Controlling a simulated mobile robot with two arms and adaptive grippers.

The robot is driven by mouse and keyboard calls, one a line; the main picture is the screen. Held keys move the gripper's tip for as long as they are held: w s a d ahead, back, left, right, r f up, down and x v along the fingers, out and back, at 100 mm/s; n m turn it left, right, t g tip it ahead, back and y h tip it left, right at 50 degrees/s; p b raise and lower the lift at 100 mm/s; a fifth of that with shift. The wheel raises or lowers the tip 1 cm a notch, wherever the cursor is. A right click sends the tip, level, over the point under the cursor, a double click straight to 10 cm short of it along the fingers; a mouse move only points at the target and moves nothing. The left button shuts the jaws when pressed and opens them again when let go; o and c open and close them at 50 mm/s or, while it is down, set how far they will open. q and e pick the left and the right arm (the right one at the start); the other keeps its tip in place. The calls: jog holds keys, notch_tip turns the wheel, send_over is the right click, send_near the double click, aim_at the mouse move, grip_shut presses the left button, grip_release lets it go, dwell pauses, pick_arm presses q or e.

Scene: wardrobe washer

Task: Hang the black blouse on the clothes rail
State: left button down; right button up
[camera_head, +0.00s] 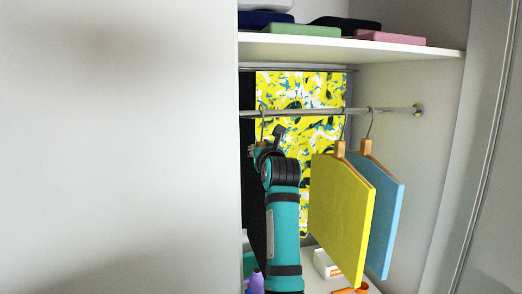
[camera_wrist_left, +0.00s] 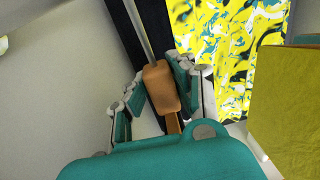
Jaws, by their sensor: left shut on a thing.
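The clothes rail (camera_head: 390,110) runs across the wardrobe under the shelf. My left gripper (camera_head: 264,150) is just below its left part, shut on a wooden hanger neck; in the left wrist view the neck (camera_wrist_left: 160,88) sits between the fingers. The hanger's metal hook (camera_head: 262,121) rises to rail height; whether it bears on the rail I cannot tell. The black blouse (camera_head: 256,225) shows as a dark strip hanging below, mostly hidden behind my left arm. My right gripper is not in view.
A yellow garment (camera_head: 340,215) and a blue garment (camera_head: 388,210) hang to the right. A patterned yellow panel (camera_head: 300,90) is behind the rail. Folded clothes lie on the shelf (camera_head: 350,48) above. A white box (camera_head: 326,265) is below. A pale panel (camera_head: 120,150) fills the left.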

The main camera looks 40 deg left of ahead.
pick_arm(q)
jog(key=shift+f+b, duration=0.45)
jog(key=c, duration=1)
grip_release()
jog(key=shift+c, duration=0.2)
jog(key=shift+f, duration=0.1)
